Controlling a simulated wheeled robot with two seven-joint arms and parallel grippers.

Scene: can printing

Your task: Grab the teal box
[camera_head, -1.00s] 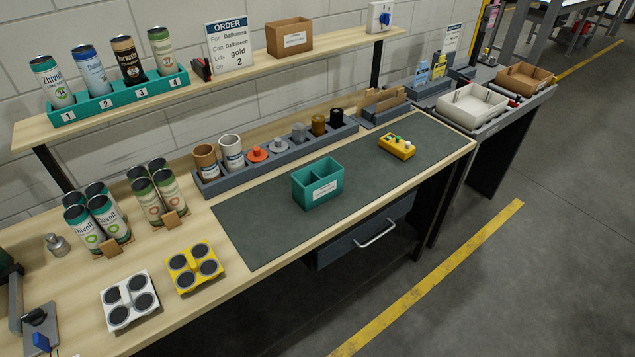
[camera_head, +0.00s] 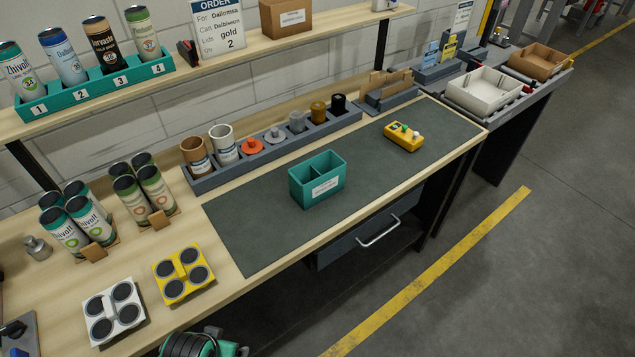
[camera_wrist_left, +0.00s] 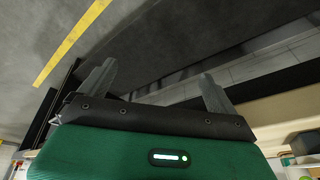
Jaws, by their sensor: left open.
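The teal box (camera_head: 317,180) stands upright on the dark green mat (camera_head: 250,232), near the middle of the workbench. It has two open compartments, which look empty, and a white label on its front. My left gripper (camera_wrist_left: 158,70) is open and empty in the left wrist view, with its two fingers wide apart. That view shows floor and bench parts beyond the fingers, not the box. A green and black part of my own arm shows at the bottom edge of the head view, apart from the box. My right gripper is not in view.
A grey rack (camera_head: 275,148) with cups and lids stands behind the box. A yellow button unit (camera_head: 404,137) lies to its right. Can groups (camera_head: 143,190), a yellow holder (camera_head: 183,273) and a white holder (camera_head: 114,311) stand to the left. The mat around the box is clear.

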